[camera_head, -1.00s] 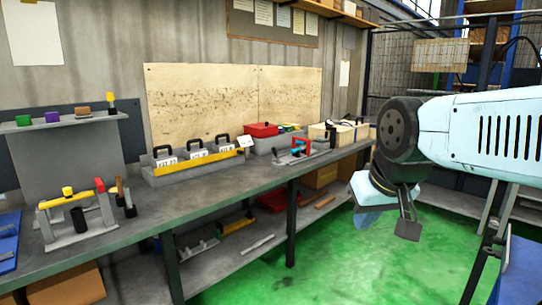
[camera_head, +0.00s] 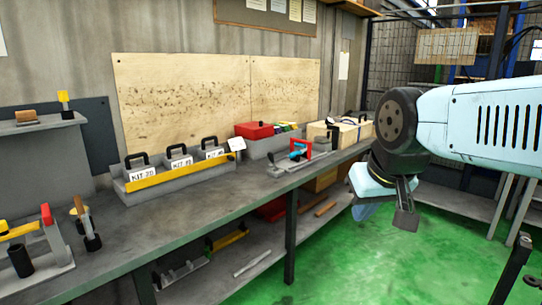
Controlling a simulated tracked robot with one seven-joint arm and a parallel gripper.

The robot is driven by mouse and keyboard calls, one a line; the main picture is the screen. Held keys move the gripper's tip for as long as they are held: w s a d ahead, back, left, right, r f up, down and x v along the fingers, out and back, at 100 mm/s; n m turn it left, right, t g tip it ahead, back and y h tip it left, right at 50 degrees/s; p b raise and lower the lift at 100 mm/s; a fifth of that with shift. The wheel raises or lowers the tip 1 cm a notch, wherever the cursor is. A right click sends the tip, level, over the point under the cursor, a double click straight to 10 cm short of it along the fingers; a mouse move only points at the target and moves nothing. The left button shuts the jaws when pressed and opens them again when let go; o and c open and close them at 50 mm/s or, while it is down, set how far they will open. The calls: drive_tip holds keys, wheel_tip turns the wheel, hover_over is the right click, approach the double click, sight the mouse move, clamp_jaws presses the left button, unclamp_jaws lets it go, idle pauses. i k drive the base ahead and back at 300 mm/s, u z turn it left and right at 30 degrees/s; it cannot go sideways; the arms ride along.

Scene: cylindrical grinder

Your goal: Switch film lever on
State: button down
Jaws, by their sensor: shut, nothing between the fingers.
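No part is clearly recognisable as the film lever. A grey fixture (camera_head: 290,168) with a blue cylinder and a red upright frame (camera_head: 307,148) stands on the right part of the bench. Another grey fixture (camera_head: 50,262), with a red-topped post and a yellow bar, is cut off at the lower left. My gripper (camera_head: 405,213) hangs at the right, over the green floor and in front of the bench's far end. It is shut and empty, apart from both fixtures.
The long grey workbench (camera_head: 215,207) runs along the wall. A grey tray (camera_head: 160,187) holds black-handled kits. A red box (camera_head: 254,130) and a wooden box (camera_head: 345,132) stand farther back. The lower shelf (camera_head: 215,275) holds loose parts.

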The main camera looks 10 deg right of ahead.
sight(270, 157)
drive_tip(key=i, duration=0.85)
drive_tip(key=u, duration=0.05)
